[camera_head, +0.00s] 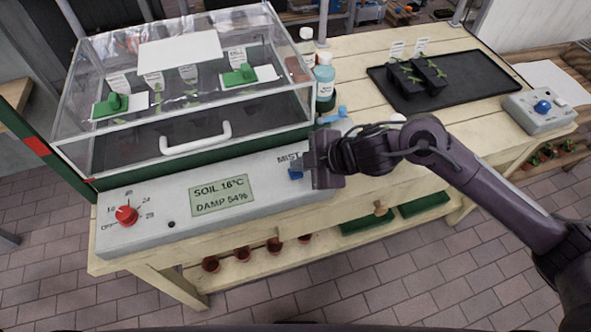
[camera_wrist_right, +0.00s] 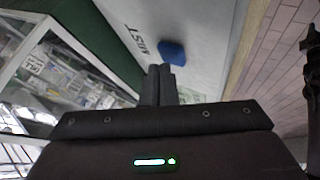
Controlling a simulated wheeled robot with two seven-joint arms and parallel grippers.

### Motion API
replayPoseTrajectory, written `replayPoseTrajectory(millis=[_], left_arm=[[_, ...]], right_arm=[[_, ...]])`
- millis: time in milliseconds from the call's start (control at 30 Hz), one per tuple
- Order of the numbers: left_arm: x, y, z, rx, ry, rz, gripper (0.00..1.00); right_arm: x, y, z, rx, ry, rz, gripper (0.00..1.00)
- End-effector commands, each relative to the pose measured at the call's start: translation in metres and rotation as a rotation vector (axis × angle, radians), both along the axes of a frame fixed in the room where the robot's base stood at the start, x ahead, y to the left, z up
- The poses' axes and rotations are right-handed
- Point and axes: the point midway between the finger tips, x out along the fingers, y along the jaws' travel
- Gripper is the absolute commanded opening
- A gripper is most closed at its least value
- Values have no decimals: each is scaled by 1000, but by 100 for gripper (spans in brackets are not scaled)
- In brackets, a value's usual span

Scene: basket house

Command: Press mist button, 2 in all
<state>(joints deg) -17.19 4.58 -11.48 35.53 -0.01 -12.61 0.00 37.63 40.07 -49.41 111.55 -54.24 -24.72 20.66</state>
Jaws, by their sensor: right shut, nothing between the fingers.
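The blue mist button (camera_head: 294,174) sits on the grey front panel (camera_head: 255,206) of the propagator, by the printed word MIST. My right gripper (camera_head: 309,166) is at the button and partly hides it. In the right wrist view the button (camera_wrist_right: 172,53) shows just beyond the tips of my shut, empty fingers (camera_wrist_right: 160,70). I cannot tell whether the tips touch it. The panel's display (camera_head: 221,195) reads SOIL 16°C and DAMP 54%. My left gripper is not in view.
The clear propagator lid (camera_head: 185,90) with a white handle (camera_head: 196,138) is closed behind the panel. A red dial (camera_head: 126,214) is at its left end. Bottles (camera_head: 324,78) stand right of it. A black tray (camera_head: 460,72) and a grey box with another blue button (camera_head: 543,106) are farther right.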

Motion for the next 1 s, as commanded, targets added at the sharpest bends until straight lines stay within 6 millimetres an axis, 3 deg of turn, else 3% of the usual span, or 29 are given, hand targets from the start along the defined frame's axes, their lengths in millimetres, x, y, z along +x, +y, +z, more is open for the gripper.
replayPoseTrajectory(millis=[1000], left_arm=[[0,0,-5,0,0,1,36]], right_arm=[[0,0,-8,0,1,-1,0]])
